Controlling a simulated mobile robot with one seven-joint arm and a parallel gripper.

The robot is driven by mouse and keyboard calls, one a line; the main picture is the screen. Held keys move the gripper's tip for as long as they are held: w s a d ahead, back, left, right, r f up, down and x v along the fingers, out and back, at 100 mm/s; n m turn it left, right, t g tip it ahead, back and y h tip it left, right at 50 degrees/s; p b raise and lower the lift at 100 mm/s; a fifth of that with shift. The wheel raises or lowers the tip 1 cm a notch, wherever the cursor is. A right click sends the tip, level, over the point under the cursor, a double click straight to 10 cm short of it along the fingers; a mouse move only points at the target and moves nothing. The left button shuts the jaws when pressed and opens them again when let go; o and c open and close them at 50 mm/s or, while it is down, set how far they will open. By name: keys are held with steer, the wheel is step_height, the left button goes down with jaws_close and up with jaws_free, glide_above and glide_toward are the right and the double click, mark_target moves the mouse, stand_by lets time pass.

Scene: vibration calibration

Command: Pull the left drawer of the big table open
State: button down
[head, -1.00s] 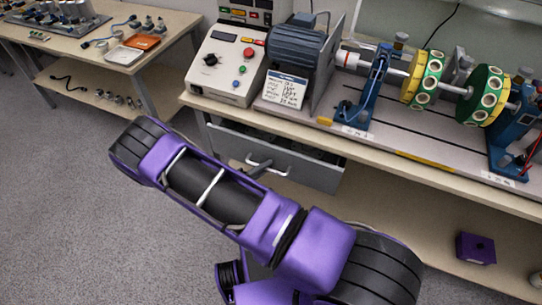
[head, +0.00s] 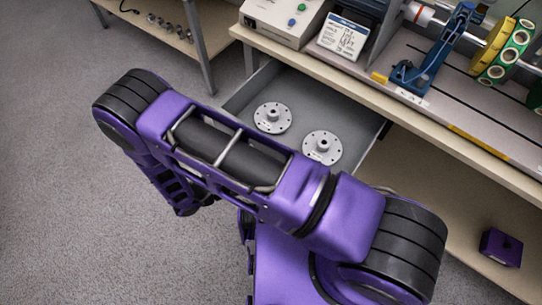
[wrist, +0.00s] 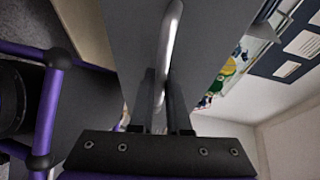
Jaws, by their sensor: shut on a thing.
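The left drawer (head: 305,98) of the big table (head: 425,126) stands pulled out in the head view, its grey inside showing. Two round metal discs with center hubs lie in it, one at the left (head: 272,118) and one at the right (head: 322,148). My arm hides the drawer's front and handle in that view. In the wrist view, my gripper (wrist: 160,98) is shut on the silver bar handle (wrist: 172,38), in front of the grey drawer front (wrist: 133,35).
A control box (head: 284,18) and a shaft rig with a blue bracket (head: 434,58) stand on the tabletop. A purple box (head: 501,247) sits on the lower shelf at right. Another bench (head: 180,25) stands at upper left. The grey floor at left is clear.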

steer(key=shift+s+a, duration=0.2)
steer(key=c, duration=1.2)
jaws_free()
steer(key=shift+o, duration=0.2)
steer(key=shift+a, duration=0.1)
steer(key=b+v, duration=0.1)
steer(key=v, duration=1.6)
steer(key=shift+s+a+r, duration=0.1)
